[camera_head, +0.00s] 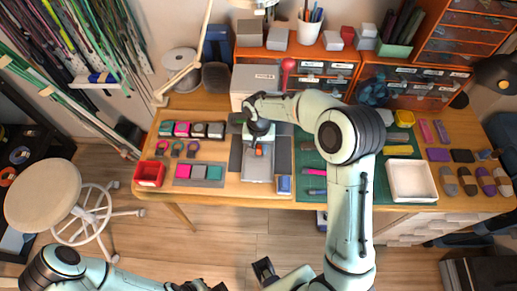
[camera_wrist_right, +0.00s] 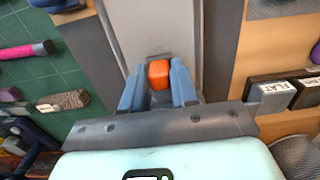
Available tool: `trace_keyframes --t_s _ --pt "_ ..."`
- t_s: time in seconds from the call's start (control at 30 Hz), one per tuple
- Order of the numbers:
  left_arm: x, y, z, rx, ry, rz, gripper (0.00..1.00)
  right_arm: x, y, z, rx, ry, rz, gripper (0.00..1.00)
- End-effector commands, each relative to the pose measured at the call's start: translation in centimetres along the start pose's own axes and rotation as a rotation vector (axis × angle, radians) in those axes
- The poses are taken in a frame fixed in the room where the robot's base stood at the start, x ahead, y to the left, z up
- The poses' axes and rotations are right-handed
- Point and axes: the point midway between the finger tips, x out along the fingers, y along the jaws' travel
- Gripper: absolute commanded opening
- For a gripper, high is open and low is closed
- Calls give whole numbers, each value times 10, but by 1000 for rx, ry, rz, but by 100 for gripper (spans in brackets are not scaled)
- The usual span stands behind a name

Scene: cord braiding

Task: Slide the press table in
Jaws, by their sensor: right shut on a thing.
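The press table (camera_head: 258,172) is a light grey plate on the workbench, extending toward the front edge below my right gripper (camera_head: 258,148). Its orange knob (camera_head: 259,150) shows at the gripper. In the right wrist view the grey plate (camera_wrist_right: 160,25) runs up the picture. There, the blue fingers of my right gripper (camera_wrist_right: 158,90) are shut on the orange knob (camera_wrist_right: 159,74), one on each side. My wrist and forearm hide much of the press behind it. My left arm lies low at the left; its gripper (camera_head: 200,286) is partly cut off at the bottom edge.
A green cutting mat (camera_head: 312,160) with pens lies right of the press. A white tray (camera_head: 411,181) stands further right.

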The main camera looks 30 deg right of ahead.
Motion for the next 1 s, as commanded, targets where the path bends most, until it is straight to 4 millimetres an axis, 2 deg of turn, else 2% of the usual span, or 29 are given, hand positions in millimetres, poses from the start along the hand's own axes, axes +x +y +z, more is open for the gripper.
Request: trace_keyframes --t_s 0.23,0.27,0.3,0.33,0.6,0.7,0.87,1.0 --pt "0 0 0 -1 -1 -1 0 -2 0 -4 1 15 -5 0" --pt "0 0 0 -1 -1 -1 0 -2 0 -5 1 15 -5 31" --pt "0 0 0 -1 -1 -1 0 -2 0 -5 1 15 -5 44" --pt "0 0 0 -1 -1 -1 0 -2 0 -4 1 15 -5 49" --pt "0 0 0 -1 -1 0 0 -1 0 -3 1 10 -3 49" --pt "0 0 0 -1 -1 0 0 -7 0 -3 1 10 -3 49" --pt "-2 1 0 0 0 0 0 -33 0 -3 2 14 -6 49" --pt "-5 2 -1 0 2 0 0 -66 0 -3 0 15 -6 49"
